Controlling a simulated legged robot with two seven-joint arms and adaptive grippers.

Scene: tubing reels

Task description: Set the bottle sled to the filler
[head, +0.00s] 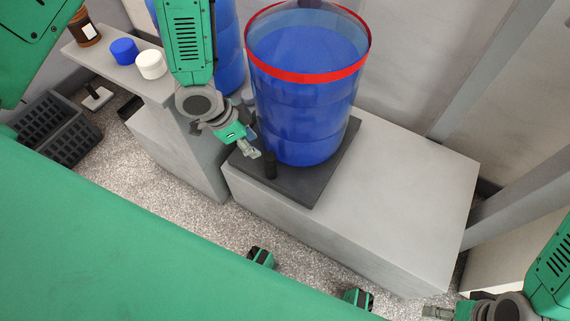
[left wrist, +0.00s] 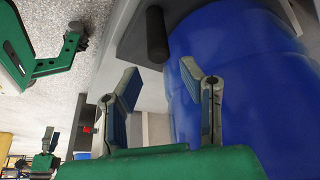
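A dark flat sled (head: 318,193) lies on a pale grey block and carries a large blue bottle (head: 305,115) with a red band near its top. A short black upright handle (head: 270,166) stands at the sled's near left corner. It also shows in the left wrist view (left wrist: 156,35). My left gripper (head: 254,151) is just left of the handle, beside the bottle. In the left wrist view its fingers (left wrist: 161,72) are apart with nothing between them, and the handle is beyond their tips. My right gripper (head: 436,312) is partly cut off at the bottom right. I cannot identify the filler.
The pale grey block (head: 420,190) has free room right of the sled. At left, a grey shelf (head: 115,62) holds a brown jar (head: 84,28), a blue cap (head: 124,51) and a white cap (head: 151,64). Black crates (head: 55,135) stand on the floor.

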